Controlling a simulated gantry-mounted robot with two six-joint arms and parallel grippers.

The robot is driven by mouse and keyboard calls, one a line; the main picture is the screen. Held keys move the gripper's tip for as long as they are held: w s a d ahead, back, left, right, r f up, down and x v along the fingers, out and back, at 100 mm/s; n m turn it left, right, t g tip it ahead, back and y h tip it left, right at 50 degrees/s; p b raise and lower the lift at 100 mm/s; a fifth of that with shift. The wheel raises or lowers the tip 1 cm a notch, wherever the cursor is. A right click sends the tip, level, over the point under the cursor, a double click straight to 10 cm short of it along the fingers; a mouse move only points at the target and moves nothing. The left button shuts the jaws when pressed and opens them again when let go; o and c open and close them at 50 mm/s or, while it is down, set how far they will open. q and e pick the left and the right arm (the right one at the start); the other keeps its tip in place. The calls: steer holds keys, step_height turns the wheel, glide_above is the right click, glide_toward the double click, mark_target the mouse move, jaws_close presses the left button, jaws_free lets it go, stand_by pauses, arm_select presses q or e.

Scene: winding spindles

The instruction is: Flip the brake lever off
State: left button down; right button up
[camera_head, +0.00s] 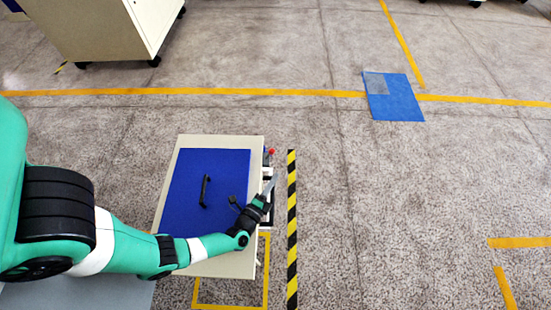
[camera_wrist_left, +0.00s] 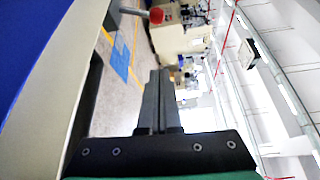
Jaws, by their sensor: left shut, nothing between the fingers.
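A small red-tipped part (camera_head: 271,152), which may be the brake lever, sticks out at the right edge of the cabinet near its far corner. In the left wrist view the red knob (camera_wrist_left: 157,15) sits on a dark stem beyond my fingertips, apart from them. My left gripper (camera_head: 272,180) is over the cabinet's right edge, on the near side of the red part. In the left wrist view its fingers (camera_wrist_left: 155,75) are together, with nothing between them. My right gripper is not in view.
The cream cabinet (camera_head: 257,150) has a blue top panel (camera_head: 220,165) with a black handle (camera_head: 204,191). A yellow-black floor stripe (camera_head: 292,230) runs along its right side. A blue sheet (camera_head: 395,100) lies on the floor at the back right. The floor to the right is open.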

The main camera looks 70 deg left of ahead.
mark_target(269, 154)
arm_select(q)
steer(key=w+a+b, duration=0.4)
steer(key=a+b, duration=0.2)
steer(key=a, duration=0.2)
stand_by(0.4)
